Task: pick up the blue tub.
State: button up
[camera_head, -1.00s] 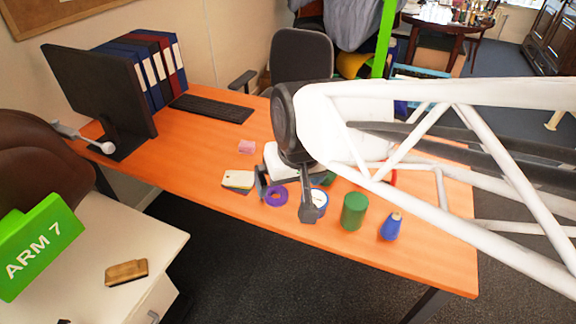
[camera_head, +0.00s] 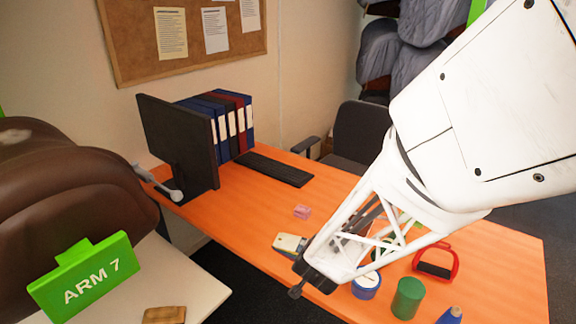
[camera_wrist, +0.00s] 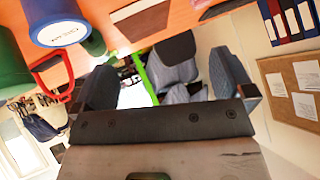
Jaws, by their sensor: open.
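The blue tub (camera_head: 366,287) is a short round tub with a white top side and blue rim, upright on the orange desk. In the head view my arm covers part of it. In the wrist view the blue tub (camera_wrist: 58,18) shows at the upper left, its white end with print facing the camera. My gripper (camera_head: 302,284) is to the left of the tub in the head view. In the wrist view my gripper (camera_wrist: 165,85) has its two dark fingers wide apart with nothing held between them. The tub lies outside the fingers, apart from them.
A green cylinder (camera_head: 408,298) stands right of the tub, with a blue bottle (camera_head: 450,316) beyond it. A red-handled object (camera_head: 436,262) lies behind. A cream block (camera_head: 289,243) and pink block (camera_head: 302,211) lie left. A monitor (camera_head: 178,140) stands far left.

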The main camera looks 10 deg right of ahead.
aim_at(363, 280)
jog(key=shift+s+d+f+m+g+h, duration=0.35)
jog(key=shift+s+d+f+m+h, duration=0.35)
jog(key=shift+d+f+h, duration=0.75)
jog(key=shift+s+d+f+m+g+h, duration=0.3)
jog(key=shift+s+d+f+m+h, duration=0.15)
jog(key=shift+s+d+f+h, duration=0.9)
jog(key=shift+s+d+f+m+g+h, duration=0.45)
jog(key=shift+d+f+h, duration=0.6)
jog(key=shift+f, duration=0.75)
jog(key=shift+x, duration=1.2)
jog(key=shift+w+d, duration=0.1)
jog(key=shift+x, duration=2.5)
jog(key=shift+c, duration=0.3)
